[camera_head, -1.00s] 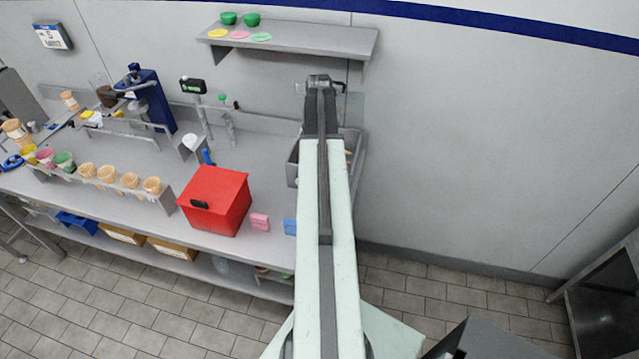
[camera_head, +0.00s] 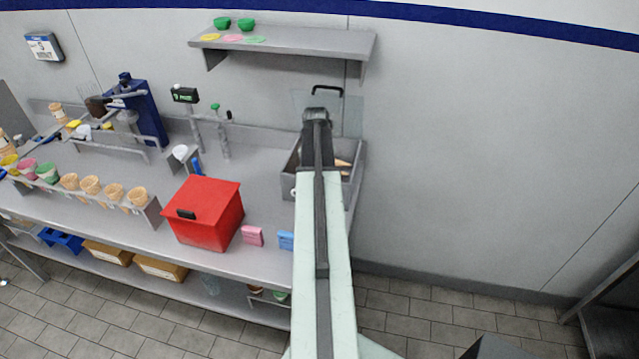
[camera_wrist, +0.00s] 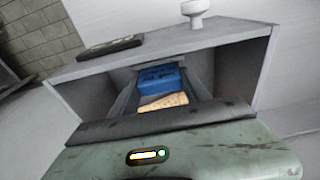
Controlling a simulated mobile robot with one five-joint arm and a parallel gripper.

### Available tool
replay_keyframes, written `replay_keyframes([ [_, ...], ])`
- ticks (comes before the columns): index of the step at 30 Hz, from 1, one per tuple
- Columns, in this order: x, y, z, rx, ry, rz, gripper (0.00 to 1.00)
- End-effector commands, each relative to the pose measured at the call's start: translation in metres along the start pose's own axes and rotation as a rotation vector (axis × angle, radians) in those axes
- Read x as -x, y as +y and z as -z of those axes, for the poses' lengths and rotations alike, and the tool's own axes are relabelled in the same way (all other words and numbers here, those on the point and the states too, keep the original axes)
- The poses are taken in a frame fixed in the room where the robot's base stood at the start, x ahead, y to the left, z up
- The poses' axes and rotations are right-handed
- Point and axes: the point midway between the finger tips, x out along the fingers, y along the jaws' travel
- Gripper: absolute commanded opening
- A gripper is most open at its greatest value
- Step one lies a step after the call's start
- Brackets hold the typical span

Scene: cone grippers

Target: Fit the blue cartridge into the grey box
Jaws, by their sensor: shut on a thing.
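The grey box (camera_head: 357,185) stands on the right end of the counter, open at the top, partly hidden behind my arm. In the wrist view its grey rim (camera_wrist: 235,34) runs across and its inside shows. My gripper (camera_wrist: 166,72) reaches down at the box opening, its dark fingers on both sides of the blue cartridge (camera_wrist: 160,76), and is shut on it. The cartridge's lower part and whether it touches the box floor are hidden. A beige piece (camera_wrist: 163,101) shows just below the cartridge in the wrist view.
A clear lid with a black handle (camera_head: 327,88) is behind the box, near the wall. A red box (camera_head: 205,212), a pink pack (camera_head: 252,236) and a blue pack (camera_head: 286,240) are on the counter left of my arm. A shelf (camera_head: 300,42) hangs above.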

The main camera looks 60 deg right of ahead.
Motion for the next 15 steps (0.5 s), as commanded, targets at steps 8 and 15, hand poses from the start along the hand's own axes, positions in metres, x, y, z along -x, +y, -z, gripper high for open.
replay_keyframes([
  [8,-0.0071,0.0005,-0.0007,-0.001,0.000,0.000,0.05],
  [15,-0.0099,0.0008,-0.0009,-0.001,0.000,0.000,0.76],
])
